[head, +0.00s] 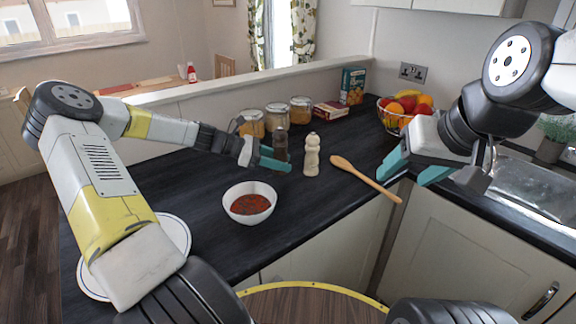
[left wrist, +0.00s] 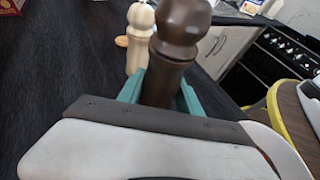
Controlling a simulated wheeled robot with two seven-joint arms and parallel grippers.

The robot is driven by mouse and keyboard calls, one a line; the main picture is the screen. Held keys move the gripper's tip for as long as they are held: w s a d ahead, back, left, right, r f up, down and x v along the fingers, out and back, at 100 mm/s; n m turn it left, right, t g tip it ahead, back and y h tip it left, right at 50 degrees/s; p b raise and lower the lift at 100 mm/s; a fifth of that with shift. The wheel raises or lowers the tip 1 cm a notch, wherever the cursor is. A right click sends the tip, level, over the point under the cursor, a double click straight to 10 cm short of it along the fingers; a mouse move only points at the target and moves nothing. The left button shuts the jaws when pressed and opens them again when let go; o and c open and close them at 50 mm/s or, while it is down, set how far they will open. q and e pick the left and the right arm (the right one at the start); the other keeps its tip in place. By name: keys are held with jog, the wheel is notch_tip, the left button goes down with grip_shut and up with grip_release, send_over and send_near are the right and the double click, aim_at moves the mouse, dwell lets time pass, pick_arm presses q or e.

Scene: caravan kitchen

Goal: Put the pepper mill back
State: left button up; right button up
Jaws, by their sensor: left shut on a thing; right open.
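A dark brown pepper mill (head: 281,146) stands upright on the dark worktop, between the fingers of my left gripper (head: 275,159). In the left wrist view the mill (left wrist: 175,45) rises between the teal fingers of that gripper (left wrist: 160,93), which are shut on it. The mill's lower part is hidden by the fingers, so I cannot tell whether its base touches the worktop. A pale wooden mill (head: 311,156) stands upright just to its right; it also shows in the left wrist view (left wrist: 138,40). My right gripper (head: 414,172) is open and empty near the worktop's front edge.
A white bowl (head: 249,213) of red food stands in front of the mills. A wooden spoon (head: 364,178) lies to the right. Several jars (head: 276,116), a box (head: 352,86) and a fruit bowl (head: 385,116) stand at the back. A plate (head: 177,232) lies at the left.

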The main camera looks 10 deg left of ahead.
aim_at(281, 173)
pick_arm(q)
jog(key=shift+f, duration=2.15)
jog(key=o, duration=1.3)
jog(key=shift+f, duration=0.1)
jog(key=v, duration=1.2)
